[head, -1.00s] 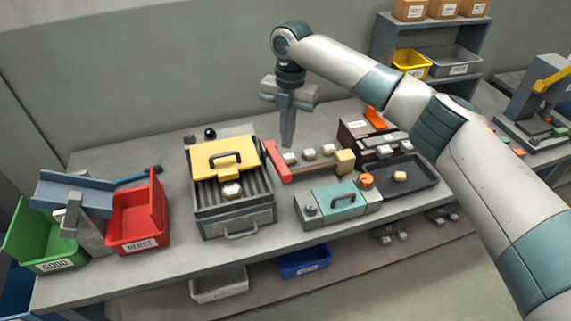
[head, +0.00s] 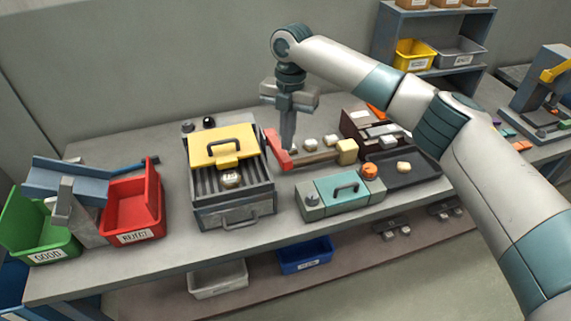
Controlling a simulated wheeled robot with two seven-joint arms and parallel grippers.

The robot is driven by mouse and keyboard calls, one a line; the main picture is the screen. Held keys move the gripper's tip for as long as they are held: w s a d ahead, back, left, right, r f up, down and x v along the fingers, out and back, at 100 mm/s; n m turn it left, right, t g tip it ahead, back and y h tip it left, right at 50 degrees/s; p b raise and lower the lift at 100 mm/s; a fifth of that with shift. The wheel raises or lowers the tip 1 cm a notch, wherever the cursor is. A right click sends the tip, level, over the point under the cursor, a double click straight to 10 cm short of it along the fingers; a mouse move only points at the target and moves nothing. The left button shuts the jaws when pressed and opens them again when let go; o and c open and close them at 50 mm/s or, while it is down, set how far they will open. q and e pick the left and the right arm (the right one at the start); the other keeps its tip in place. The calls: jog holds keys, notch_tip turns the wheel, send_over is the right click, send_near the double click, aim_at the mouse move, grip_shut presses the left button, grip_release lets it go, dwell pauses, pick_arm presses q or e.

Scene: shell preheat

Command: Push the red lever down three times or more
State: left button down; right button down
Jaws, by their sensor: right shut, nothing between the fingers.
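The red lever (head: 277,150) is a slim red bar at the middle of the bench, beside a brown bar with a tan block at its right end. My right gripper (head: 289,147) comes down from above, fingers pointing down. It is shut and empty, with its tip at the lever's right edge in the picture. I cannot tell whether it touches the lever. The fingertips partly cover the small pale piece behind them. My left gripper is not in view.
A grill box with a yellow lid (head: 222,148) stands left of the lever. A teal-lidded box (head: 341,188) lies in front. A dark tray (head: 425,172) is at the right. A red reject bin (head: 134,206) and green bin (head: 40,232) stand at the far left.

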aim_at(287, 156)
jog(key=shift+s+f+b, duration=0.15)
jog(key=shift+f+b, duration=0.5)
jog(key=shift+f, duration=0.35)
jog(key=shift+f, duration=2.2)
